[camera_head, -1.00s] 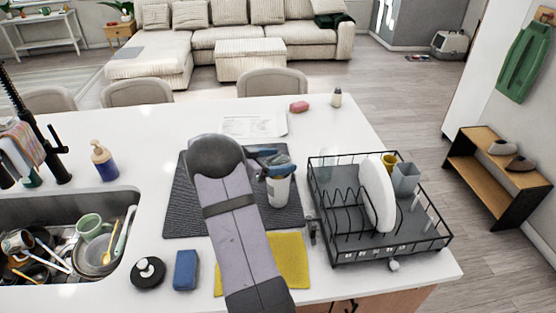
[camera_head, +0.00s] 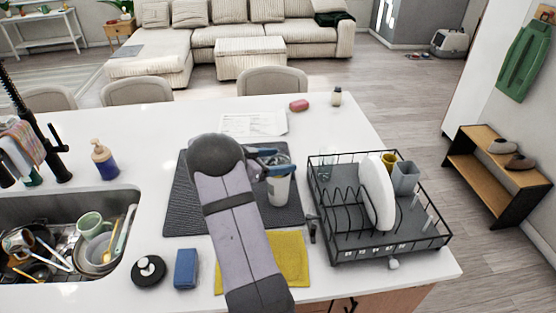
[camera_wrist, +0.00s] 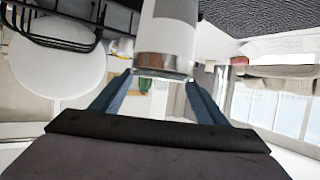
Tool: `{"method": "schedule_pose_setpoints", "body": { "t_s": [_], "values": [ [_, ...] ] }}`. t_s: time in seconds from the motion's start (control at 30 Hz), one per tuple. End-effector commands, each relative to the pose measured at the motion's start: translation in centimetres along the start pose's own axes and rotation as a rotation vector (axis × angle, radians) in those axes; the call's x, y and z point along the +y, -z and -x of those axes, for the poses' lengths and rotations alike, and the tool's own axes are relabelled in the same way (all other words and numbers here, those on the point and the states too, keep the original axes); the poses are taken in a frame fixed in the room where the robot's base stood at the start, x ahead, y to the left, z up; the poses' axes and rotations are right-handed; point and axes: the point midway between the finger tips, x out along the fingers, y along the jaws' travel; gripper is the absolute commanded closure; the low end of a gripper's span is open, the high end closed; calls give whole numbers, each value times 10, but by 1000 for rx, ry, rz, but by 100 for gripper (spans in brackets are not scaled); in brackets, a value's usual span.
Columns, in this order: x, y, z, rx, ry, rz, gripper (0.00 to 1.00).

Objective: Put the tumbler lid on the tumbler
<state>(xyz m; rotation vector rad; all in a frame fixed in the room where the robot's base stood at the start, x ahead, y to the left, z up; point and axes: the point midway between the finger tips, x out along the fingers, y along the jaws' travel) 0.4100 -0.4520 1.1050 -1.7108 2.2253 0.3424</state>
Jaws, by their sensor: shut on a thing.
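The tumbler (camera_head: 280,190) is a pale upright cup on the dark ribbed mat, left of the dish rack. In the wrist view its white body and metal band (camera_wrist: 166,61) appear upside down. My gripper (camera_head: 268,165) is at the tumbler's top, its blue fingers on either side of the rim. The wrist view shows the fingertips (camera_wrist: 159,80) flanking a thin clear edge, which looks like the tumbler lid (camera_wrist: 160,74). The lid is at or very close to the rim; I cannot tell if it is seated. My arm hides part of the mat.
A black dish rack (camera_head: 345,248) with a white plate (camera_head: 377,195) stands close right of the tumbler. A yellow cloth (camera_head: 290,258), blue sponge (camera_head: 186,268) and black round item (camera_head: 148,271) lie in front. The sink (camera_head: 60,205) is left. Counter behind the mat is mostly clear.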

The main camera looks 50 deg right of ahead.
Motion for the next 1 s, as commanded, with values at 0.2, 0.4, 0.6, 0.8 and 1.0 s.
{"method": "schedule_pose_setpoints", "body": {
  "t_s": [0.2,0.4,0.6,0.8,1.0],
  "values": [
    [0,0,0,0,0,0,54],
    [0,0,0,0,0,0,54],
    [0,0,0,0,0,1,54],
    [0,-1,0,0,0,0,54],
    [0,-1,-1,0,0,0,30]
  ]
}}
